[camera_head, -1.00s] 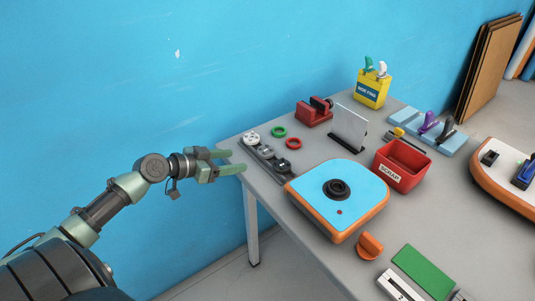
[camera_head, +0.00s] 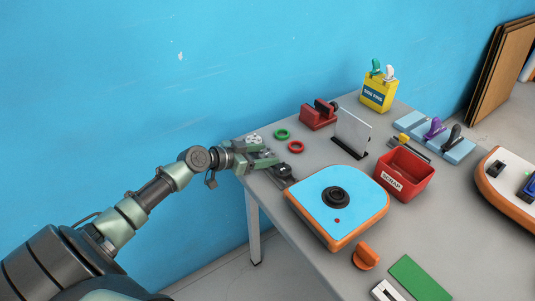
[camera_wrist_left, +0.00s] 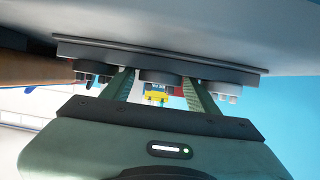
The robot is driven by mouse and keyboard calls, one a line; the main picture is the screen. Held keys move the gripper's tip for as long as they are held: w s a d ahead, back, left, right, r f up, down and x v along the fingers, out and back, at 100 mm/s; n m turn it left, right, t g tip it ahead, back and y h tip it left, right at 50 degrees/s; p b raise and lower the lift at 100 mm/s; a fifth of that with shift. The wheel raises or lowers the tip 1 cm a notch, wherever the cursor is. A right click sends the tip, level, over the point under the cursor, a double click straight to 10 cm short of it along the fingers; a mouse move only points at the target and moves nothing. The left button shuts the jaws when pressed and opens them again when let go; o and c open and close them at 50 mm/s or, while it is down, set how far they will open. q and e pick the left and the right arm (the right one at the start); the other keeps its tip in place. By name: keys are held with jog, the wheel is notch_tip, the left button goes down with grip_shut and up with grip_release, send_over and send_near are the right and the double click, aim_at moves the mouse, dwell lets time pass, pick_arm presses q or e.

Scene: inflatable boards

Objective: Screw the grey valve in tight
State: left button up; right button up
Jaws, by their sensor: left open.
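The rack (camera_head: 287,181) is a dark strip near the table's left edge, holding a pale round valve (camera_head: 253,138) at its far end and a darker valve (camera_head: 284,170) at its near end. My left gripper (camera_head: 268,158) is over its middle and hides most of the middle, grey valve. In the left wrist view, the open green fingers stand on either side of this middle valve (camera_wrist_left: 160,77), with gaps visible. The blue-topped board section (camera_head: 350,181) with an orange side lies right of the rack; its black round valve seat (camera_head: 336,196) is uncovered. My right gripper is out of view.
Green (camera_head: 282,134) and red (camera_head: 296,147) rings lie behind the rack. A red vise (camera_head: 318,116), an upright plate (camera_head: 353,131), a red scrap bin (camera_head: 403,175) and a yellow container (camera_head: 378,95) stand farther back. An orange knob (camera_head: 366,252) lies before the board.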

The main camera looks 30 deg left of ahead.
pick_arm(q)
jog(key=shift+c, duration=0.6)
jog(key=c, duration=1)
